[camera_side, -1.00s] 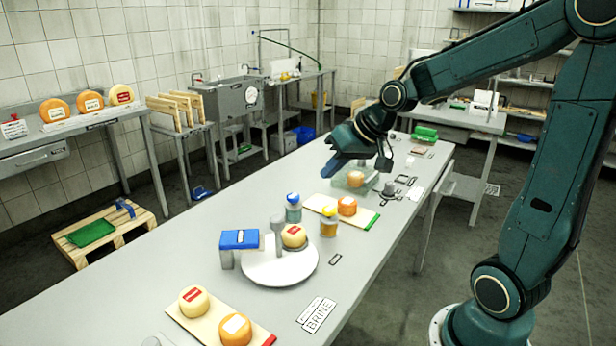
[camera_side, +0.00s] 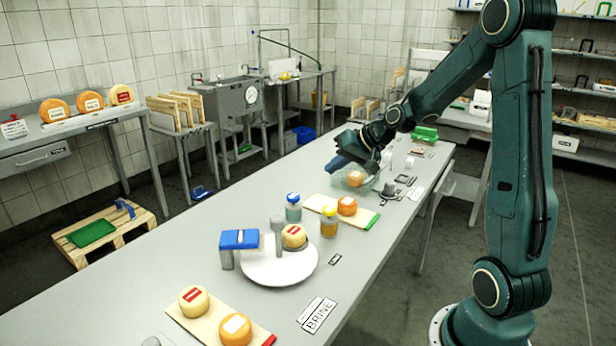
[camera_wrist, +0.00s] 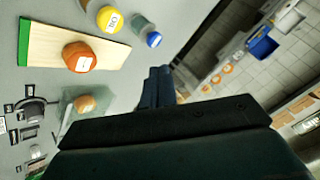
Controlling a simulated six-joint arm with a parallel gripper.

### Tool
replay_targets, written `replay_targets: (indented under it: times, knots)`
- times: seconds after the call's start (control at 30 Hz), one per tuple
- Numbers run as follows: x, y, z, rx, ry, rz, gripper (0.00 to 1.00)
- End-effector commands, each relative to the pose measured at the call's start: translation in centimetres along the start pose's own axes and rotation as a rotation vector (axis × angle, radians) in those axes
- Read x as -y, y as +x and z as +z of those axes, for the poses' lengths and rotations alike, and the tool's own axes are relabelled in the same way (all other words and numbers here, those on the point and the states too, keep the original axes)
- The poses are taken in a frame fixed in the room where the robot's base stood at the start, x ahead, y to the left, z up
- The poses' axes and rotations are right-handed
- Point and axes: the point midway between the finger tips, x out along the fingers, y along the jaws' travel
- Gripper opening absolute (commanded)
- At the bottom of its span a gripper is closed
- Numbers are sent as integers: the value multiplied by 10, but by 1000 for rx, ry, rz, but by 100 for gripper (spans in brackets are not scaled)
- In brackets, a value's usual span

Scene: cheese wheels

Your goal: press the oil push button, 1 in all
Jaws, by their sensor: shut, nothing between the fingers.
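A jar with a yellow top (camera_side: 329,220) and amber contents stands on the table right of the white round plate. The wrist view shows its yellow top (camera_wrist: 110,18) from above, with dark lettering that seems to read OIL. A jar with a blue top (camera_side: 293,207) stands beside it, and its blue top (camera_wrist: 153,39) also shows in the wrist view. My gripper (camera_side: 341,162) is shut and empty, above the table beyond the jars, near the clear box. The wrist view shows its closed fingers (camera_wrist: 159,84); they are apart from both jars.
A board (camera_side: 365,219) with an orange cheese (camera_side: 347,205) lies beside the yellow-topped jar. A clear box (camera_side: 366,186) holds a cheese near my gripper. A white plate (camera_side: 265,275) holds another cheese beside a blue-topped block (camera_side: 239,239).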

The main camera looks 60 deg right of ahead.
Motion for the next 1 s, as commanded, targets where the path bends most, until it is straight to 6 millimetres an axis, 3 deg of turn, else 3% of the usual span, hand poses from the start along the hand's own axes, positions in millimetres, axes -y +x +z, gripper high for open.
replay_targets:
  times: [0.47,1.0]
  knots:
    - [-5,7,6,4,0,1,0]
    - [-31,43,32,4,1,1,0]
